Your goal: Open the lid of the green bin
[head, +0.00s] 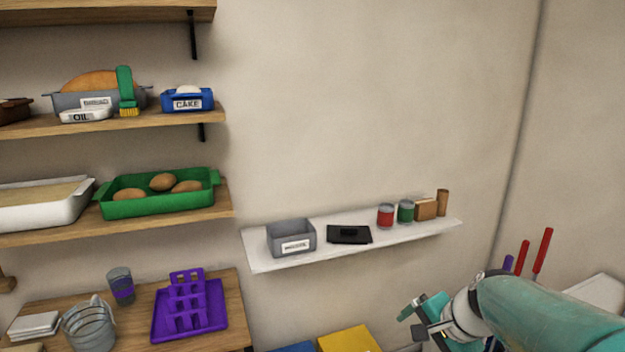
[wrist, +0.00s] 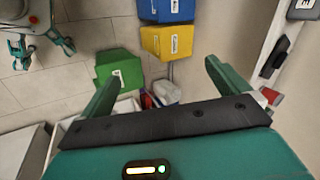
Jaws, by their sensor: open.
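The green bin (wrist: 122,66) shows in the wrist view, left of centre, on the tiled floor below a yellow bin. It has a small white label. Its lid looks down, but its edge is hard to make out. My gripper (wrist: 162,72) is open and empty, with one green finger on each side of the picture. The left finger overlaps the bin's lower edge in the picture; I see no contact. In the head view my gripper (head: 415,312) is at the lower right, and the green bin is not in sight.
A yellow bin (wrist: 168,43) and a blue bin (wrist: 165,10) stand in line beyond the green bin. A white wall shelf (head: 352,257) holds a grey box (head: 291,238), a black object and cans. Bare tiled floor (wrist: 105,35) lies left of the bins.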

